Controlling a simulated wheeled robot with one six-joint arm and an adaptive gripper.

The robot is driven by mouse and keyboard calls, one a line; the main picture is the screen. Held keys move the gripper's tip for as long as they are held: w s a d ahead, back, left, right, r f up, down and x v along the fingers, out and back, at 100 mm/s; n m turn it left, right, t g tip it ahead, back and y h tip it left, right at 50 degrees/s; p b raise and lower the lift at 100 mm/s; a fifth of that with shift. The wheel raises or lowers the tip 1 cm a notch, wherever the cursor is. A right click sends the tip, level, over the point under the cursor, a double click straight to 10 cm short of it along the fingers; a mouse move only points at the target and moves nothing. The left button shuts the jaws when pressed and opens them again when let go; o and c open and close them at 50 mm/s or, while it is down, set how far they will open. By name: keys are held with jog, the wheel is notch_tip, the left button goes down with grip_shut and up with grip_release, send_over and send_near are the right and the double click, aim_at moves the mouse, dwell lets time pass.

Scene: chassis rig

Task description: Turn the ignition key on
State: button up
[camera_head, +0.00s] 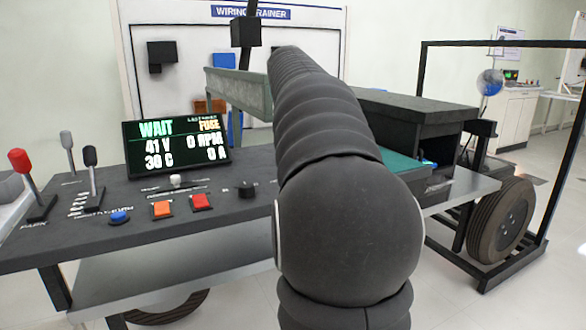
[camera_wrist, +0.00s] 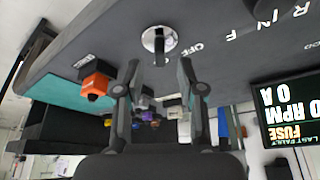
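The ignition switch shows in the wrist view as a round silver plate (camera_wrist: 153,39) on the dark panel, with a dark key (camera_wrist: 159,44) standing out of its middle. The lettering beside it reads in part "OFF". My gripper (camera_wrist: 159,68) is open, with its two fingers apart on either side of the line to the key. In the head view my arm covers the switch and the gripper. A display (camera_head: 177,147) reads "WAIT", "FUSE", 41 V, 0 RPM, 30 C, 0 A.
The panel (camera_head: 150,240) also carries a red-topped lever (camera_head: 34,184), a black lever (camera_head: 92,170), a blue button (camera_head: 119,217), an orange switch (camera_head: 162,209), a red switch (camera_head: 202,201) and a black knob (camera_head: 246,188). An orange part (camera_wrist: 97,85) lies left of my fingers.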

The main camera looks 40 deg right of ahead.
jog(key=v, duration=0.9)
jog(key=s+a+f+n+t+y, duration=0.1)
jog(key=s+a+f+n, duration=0.2)
jog(key=a+f, duration=0.45)
jog(key=s+a+f+n+t, duration=0.15)
jog(key=s+a+f, duration=0.25)
jog(key=a, duration=0.7)
jog(key=s+a+f+n+y, duration=0.1)
jog(key=s+a+f, duration=0.3)
jog(key=f, duration=0.4)
jog(key=s+a+f+n+y, duration=0.1)
jog(key=s+a+f+n, duration=0.2)
jog(key=s+a+f, duration=0.2)
notch_tip(320, 180, down, 3)
jog(key=shift+s+a+f, duration=0.2)
jog(key=shift+s, duration=0.75)
